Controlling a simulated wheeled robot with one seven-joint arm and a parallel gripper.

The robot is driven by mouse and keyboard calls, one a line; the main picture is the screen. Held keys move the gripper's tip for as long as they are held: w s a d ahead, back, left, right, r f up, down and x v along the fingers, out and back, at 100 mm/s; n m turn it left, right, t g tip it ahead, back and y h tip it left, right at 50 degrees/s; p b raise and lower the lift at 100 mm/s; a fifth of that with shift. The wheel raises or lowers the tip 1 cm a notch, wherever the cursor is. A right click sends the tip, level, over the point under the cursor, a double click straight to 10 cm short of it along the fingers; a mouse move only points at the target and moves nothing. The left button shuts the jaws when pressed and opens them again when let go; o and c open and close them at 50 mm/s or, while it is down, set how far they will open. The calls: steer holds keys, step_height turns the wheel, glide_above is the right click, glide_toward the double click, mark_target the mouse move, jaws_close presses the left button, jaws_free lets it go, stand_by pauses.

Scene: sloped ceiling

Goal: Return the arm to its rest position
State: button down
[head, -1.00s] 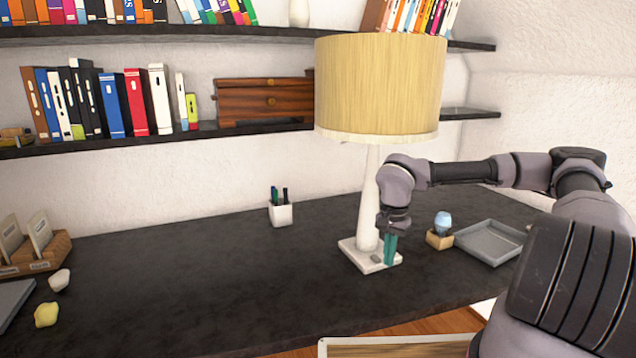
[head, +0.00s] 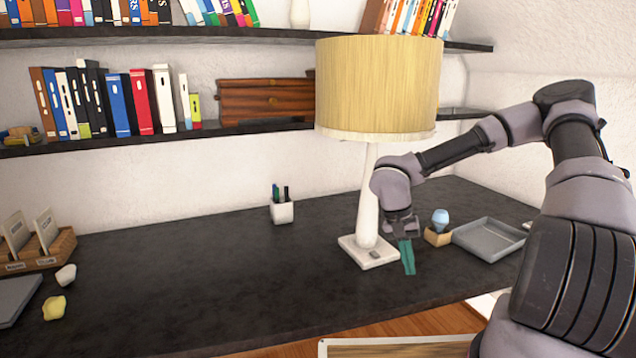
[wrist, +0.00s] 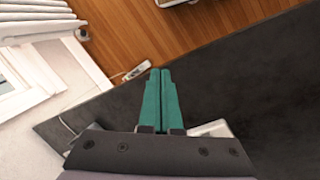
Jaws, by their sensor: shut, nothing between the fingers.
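My gripper (head: 407,257) hangs over the dark desk (head: 200,270), just right of the white base of the table lamp (head: 372,255). Its green fingers point down and are shut with nothing between them. In the wrist view the two green fingers (wrist: 160,98) lie side by side, with the desk's edge and wooden floor beyond. My arm reaches in from the right and is bent at the elbow.
The lampshade (head: 377,85) is close above and left of my wrist. A small wooden holder with a blue object (head: 439,222) and a grey tray (head: 488,240) stand right of the gripper. A pen cup (head: 282,211) is farther left. The desk's middle is clear.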

steer(key=s+d+r+g+h, duration=0.1)
steer(key=s+d+r+h, duration=0.1)
steer(key=s+d+r, duration=0.35)
steer(key=s+d+r+g+h, duration=0.1)
steer(key=s+d+r, duration=0.1)
steer(key=r, duration=0.7)
steer(key=s+a+r+t+y, duration=0.2)
steer(key=r+t+y, duration=0.2)
steer(key=r, duration=0.7)
steer(key=s+a+r+t+y, duration=0.2)
steer(key=r+t, duration=0.4)
steer(key=r, duration=0.6)
steer(key=shift+s+a+r+t+y, duration=0.15)
steer(key=shift+s+a+t+y, duration=0.15)
steer(key=shift+a+y, duration=0.6)
steer(key=shift+d, duration=0.2)
